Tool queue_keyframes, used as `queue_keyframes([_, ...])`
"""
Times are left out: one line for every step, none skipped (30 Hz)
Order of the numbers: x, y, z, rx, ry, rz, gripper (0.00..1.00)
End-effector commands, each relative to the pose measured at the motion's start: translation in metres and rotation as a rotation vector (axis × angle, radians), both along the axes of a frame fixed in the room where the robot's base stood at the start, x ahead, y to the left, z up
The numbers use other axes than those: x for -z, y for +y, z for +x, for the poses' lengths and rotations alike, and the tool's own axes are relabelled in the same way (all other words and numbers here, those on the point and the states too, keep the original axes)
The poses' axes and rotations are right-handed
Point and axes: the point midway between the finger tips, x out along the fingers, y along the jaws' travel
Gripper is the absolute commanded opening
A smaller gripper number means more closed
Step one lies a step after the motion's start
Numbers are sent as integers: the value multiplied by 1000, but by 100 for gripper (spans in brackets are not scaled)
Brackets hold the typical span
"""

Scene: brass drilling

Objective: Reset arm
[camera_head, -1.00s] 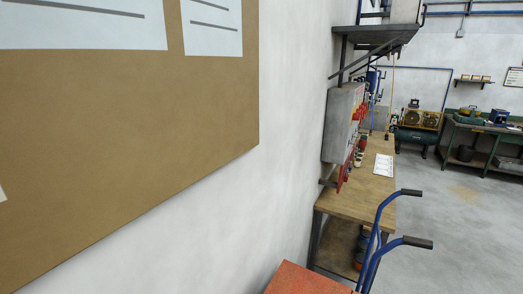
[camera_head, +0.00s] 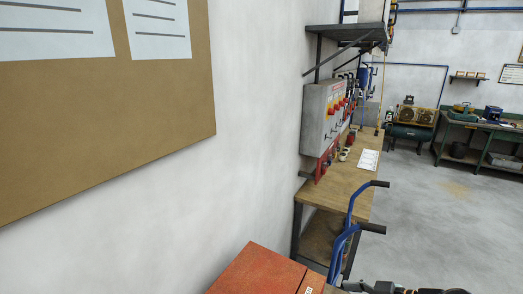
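No gripper fingers can be made out in the head camera view. A dark and grey mechanical part (camera_head: 385,288) just shows at the bottom edge, right of centre. It is mostly cut off, and I cannot tell whether it belongs to my arm.
A brown notice board (camera_head: 105,120) hangs on the white wall at left. An orange-red box top (camera_head: 258,272) and a blue hand truck (camera_head: 347,240) stand in front. A wooden workbench (camera_head: 348,180) runs along the wall under a grey control box (camera_head: 322,120). Clear floor (camera_head: 440,240) lies right.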

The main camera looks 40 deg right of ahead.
Motion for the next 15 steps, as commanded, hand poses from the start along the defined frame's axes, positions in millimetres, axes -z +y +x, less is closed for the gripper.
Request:
queue_keyframes([2, 21, 24, 10, 12, -13, 73])
queue_keyframes([2, 33, 38, 25, 20, -21, 73])
queue_keyframes([2, 51, 57, 50, 24, -34, 73])
queue_keyframes([1, 67, 72, 69, 24, -44, 73])
queue_keyframes([-1, 86, 88, 91, 19, -57, 73])
queue_keyframes([-5, 113, 107, 122, 4, -72, 73])
queue_keyframes([-10, 136, 121, 146, -15, -82, 73])
queue_keyframes([-16, 158, 132, 168, -39, -90, 73])
queue_keyframes([-26, 187, 144, 196, -77, -96, 73])
queue_keyframes([-33, 208, 150, 216, -107, -98, 73])
queue_keyframes([-42, 227, 154, 232, -140, -97, 73])
queue_keyframes([-52, 251, 157, 250, -183, -92, 73])
queue_keyframes([-61, 268, 158, 261, -216, -86, 73])
queue_keyframes([-69, 284, 158, 270, -250, -78, 73])
queue_keyframes([-80, 304, 157, 280, -293, -66, 73])
